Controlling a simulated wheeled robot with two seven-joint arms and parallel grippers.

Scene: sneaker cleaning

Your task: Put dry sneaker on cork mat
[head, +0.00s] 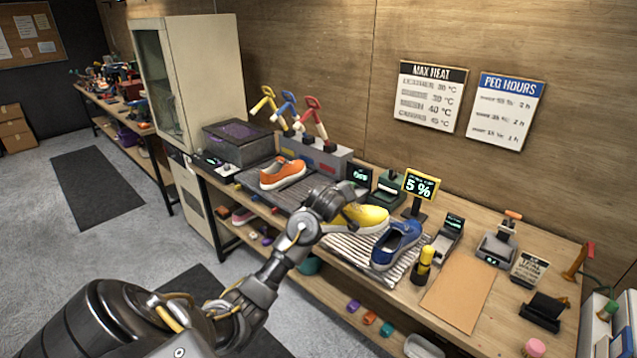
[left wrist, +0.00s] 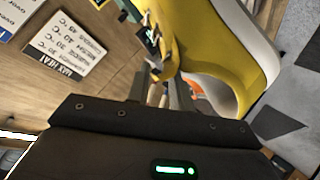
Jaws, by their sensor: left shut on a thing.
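The yellow sneaker (head: 368,217) is over the striped cloth (head: 335,246), left of the blue sneaker (head: 397,245). It fills the upper middle of the left wrist view (left wrist: 215,45). My left gripper (head: 345,205) is shut on the yellow sneaker's left end; its fingers (left wrist: 160,95) meet the shoe in the wrist view. I cannot tell whether the sneaker touches the cloth. The orange sneaker (head: 283,174) sits on a dark surface further left. The bare brown cork mat (head: 459,292) lies on the bench to the right. My right gripper is not in view.
A small yellow-capped bottle (head: 424,265) stands between the blue sneaker and the cork mat. A 5 % display (head: 420,185) stands behind the yellow sneaker. A pegged rack (head: 315,155) is at the back. A scale-like device (head: 496,250) stands beyond the mat.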

